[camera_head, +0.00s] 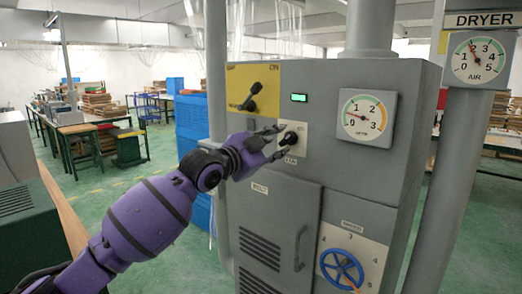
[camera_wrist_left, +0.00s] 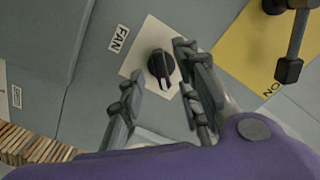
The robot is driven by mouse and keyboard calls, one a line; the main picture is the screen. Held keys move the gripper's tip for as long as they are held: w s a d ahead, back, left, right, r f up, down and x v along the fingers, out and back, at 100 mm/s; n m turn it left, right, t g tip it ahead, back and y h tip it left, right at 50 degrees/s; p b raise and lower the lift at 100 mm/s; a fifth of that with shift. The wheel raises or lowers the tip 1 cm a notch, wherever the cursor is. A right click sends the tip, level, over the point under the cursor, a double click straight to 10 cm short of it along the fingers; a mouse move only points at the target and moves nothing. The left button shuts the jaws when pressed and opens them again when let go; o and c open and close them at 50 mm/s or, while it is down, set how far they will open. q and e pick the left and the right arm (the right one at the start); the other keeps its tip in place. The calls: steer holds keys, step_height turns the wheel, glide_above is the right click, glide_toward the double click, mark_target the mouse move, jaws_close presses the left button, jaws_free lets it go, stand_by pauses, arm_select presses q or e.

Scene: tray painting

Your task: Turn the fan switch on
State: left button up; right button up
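The fan switch is a black rotary knob (camera_wrist_left: 162,68) on a white plate labelled FAN, on the front of a grey cabinet (camera_head: 372,193). The knob also shows in the head view (camera_head: 289,139), partly behind the fingers. My left gripper (camera_head: 273,140) is at the plate, its fingers spread. In the left wrist view my left gripper (camera_wrist_left: 158,82) is open, one finger on each side of the knob with gaps between. The knob's pale pointer mark faces down in that view. A small green light (camera_head: 299,98) is lit above the plate. My right gripper is not in view.
A black lever (camera_head: 249,101) on a yellow plate sits left of the switch. A round gauge (camera_head: 366,117) is to the right. Below are a cabinet door with a handle (camera_head: 299,249) and a blue handwheel (camera_head: 342,268). A grey pipe with an AIR gauge (camera_head: 478,60) stands at right.

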arm_select(q)
steer(key=v, duration=0.8)
steer(key=shift+s, duration=0.15)
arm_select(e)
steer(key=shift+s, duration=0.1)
arm_select(q)
steer(key=shift+a+r, duration=0.1)
